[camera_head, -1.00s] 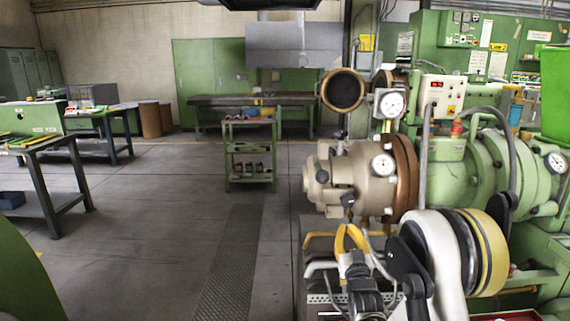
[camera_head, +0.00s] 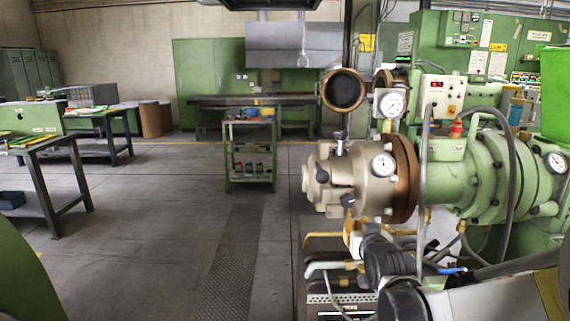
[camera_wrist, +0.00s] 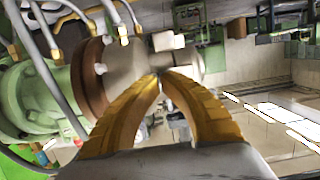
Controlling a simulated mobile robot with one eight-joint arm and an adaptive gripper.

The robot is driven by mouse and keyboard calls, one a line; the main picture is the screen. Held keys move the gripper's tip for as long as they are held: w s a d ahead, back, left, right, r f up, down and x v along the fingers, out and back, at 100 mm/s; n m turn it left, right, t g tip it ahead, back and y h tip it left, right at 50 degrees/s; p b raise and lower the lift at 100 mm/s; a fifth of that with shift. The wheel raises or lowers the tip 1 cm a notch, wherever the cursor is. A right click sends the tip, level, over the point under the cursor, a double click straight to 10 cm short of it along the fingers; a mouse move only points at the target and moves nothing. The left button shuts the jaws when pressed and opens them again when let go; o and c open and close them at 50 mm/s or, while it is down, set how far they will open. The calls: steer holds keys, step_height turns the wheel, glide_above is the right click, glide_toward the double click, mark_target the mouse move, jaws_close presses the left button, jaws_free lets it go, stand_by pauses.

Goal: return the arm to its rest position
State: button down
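My gripper (camera_wrist: 160,76) shows in the wrist view with its two yellow fingers curving together, their tips meeting. Nothing is seen between them. In the head view my arm comes in from the lower right, and its dark wrist is in front of the lower part of the extruder. The fingers there are small and mostly hidden. The green extruder (camera_head: 478,178) with its beige head (camera_head: 345,180) and brown ring stands at the right. In the wrist view the beige head (camera_wrist: 130,62) appears sideways beyond the fingers.
Hoses and pipes hang around the extruder close to my arm. A green shelf trolley (camera_head: 249,150) stands mid-floor. A workbench (camera_head: 50,150) is at the left, and another bench (camera_head: 215,102) is at the back wall. The floor left of the extruder is clear.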

steer(key=s+f+g, duration=0.2)
steer(key=s+g, duration=0.2)
steer(key=s, duration=1.2)
steer(key=s+f+g, duration=0.3)
steer(key=s+g, duration=0.1)
steer(key=s, duration=1.3)
